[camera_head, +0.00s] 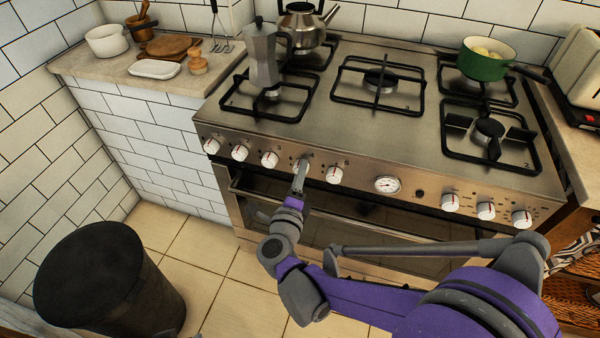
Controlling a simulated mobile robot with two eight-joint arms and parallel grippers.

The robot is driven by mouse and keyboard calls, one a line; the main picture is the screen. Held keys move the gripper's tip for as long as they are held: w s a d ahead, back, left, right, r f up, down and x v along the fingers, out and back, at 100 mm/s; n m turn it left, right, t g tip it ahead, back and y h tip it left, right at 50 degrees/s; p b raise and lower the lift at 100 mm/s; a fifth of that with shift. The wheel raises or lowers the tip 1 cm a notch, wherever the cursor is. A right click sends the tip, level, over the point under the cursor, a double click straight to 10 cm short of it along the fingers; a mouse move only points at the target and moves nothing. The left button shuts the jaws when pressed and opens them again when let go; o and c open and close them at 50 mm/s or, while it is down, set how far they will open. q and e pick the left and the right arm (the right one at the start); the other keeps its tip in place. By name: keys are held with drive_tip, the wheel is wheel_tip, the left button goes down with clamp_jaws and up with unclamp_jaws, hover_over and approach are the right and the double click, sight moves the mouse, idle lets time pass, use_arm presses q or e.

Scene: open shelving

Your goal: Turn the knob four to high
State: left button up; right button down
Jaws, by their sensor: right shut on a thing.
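A row of white knobs with red marks runs along the front panel of the steel stove (330,140). My right gripper (300,178) is at one of the left-hand knobs (302,163), shut on it from the front. The fingers partly cover this knob, so its exact setting is hard to read. A free knob (270,160) is just to its left and another (334,175) just to its right. More knobs (486,210) sit to the right of the round gauge (387,184).
A moka pot (263,58) and a kettle (305,24) stand on the left burners. A green pot (485,60) is at the back right. The oven door handle (340,232) runs below the panel. A dark bin (100,285) stands on the floor at left.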

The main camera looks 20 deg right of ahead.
drive_tip(key=shift+a+r+n+g+h+p, duration=0.15)
drive_tip(key=shift+n+g+p, duration=0.25)
drive_tip(key=shift+n, duration=1.95)
drive_tip(key=shift+d+n+g+h+p, duration=0.1)
drive_tip(key=shift+n+g+h+p, duration=0.3)
drive_tip(key=shift+n, duration=1.95)
drive_tip(key=shift+c, duration=1.8)
unclamp_jaws()
drive_tip(key=shift+a, duration=0.1)
drive_tip(key=p+v, duration=0.1)
drive_tip(key=v, duration=0.9)
drive_tip(key=shift+s, duration=0.4)
drive_tip(key=shift+r, duration=0.1)
